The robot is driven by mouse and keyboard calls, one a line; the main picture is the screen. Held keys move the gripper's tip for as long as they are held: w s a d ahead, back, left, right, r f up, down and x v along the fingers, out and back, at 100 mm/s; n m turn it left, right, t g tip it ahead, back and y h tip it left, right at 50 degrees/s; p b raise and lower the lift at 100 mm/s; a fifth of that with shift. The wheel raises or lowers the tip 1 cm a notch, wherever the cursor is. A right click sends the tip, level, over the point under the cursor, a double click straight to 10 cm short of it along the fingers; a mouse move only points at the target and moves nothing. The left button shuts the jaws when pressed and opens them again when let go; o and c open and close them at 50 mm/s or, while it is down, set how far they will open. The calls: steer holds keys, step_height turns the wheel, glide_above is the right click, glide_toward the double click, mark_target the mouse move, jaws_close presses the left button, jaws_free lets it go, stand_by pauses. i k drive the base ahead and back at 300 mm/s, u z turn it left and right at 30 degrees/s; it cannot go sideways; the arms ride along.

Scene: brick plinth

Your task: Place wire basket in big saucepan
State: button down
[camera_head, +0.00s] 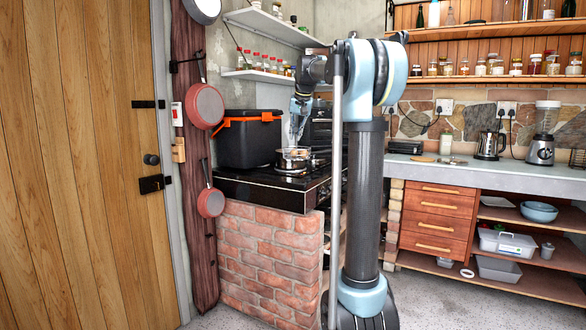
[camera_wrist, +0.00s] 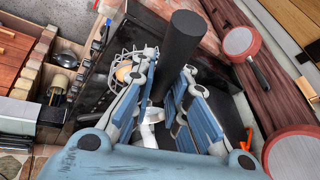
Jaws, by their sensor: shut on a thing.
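The wire basket (camera_wrist: 124,56) shows as a rounded cage of thin metal wires beside the left fingertip in the wrist view, with something yellowish in or behind it. My gripper (camera_wrist: 168,78) is shut on the basket; its blue-padded fingers partly hide it. A thick black cylinder (camera_wrist: 184,45) stands between and beyond the fingertips; I cannot tell if it is part of the basket. In the head view my gripper (camera_head: 297,133) points down, just above the big saucepan (camera_head: 293,160), a metal pan on the black plinth top. Something brownish shows at the pan's opening; whether the basket touches it is unclear.
A black box with orange latches (camera_head: 248,138) stands left of the saucepan. Red pans (camera_head: 205,105) hang on the wooden post. The brick plinth (camera_head: 270,260) has its front edge close by.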

mark_target(289, 167)
steer(key=u, duration=0.05)
steer(key=i, duration=1.05)
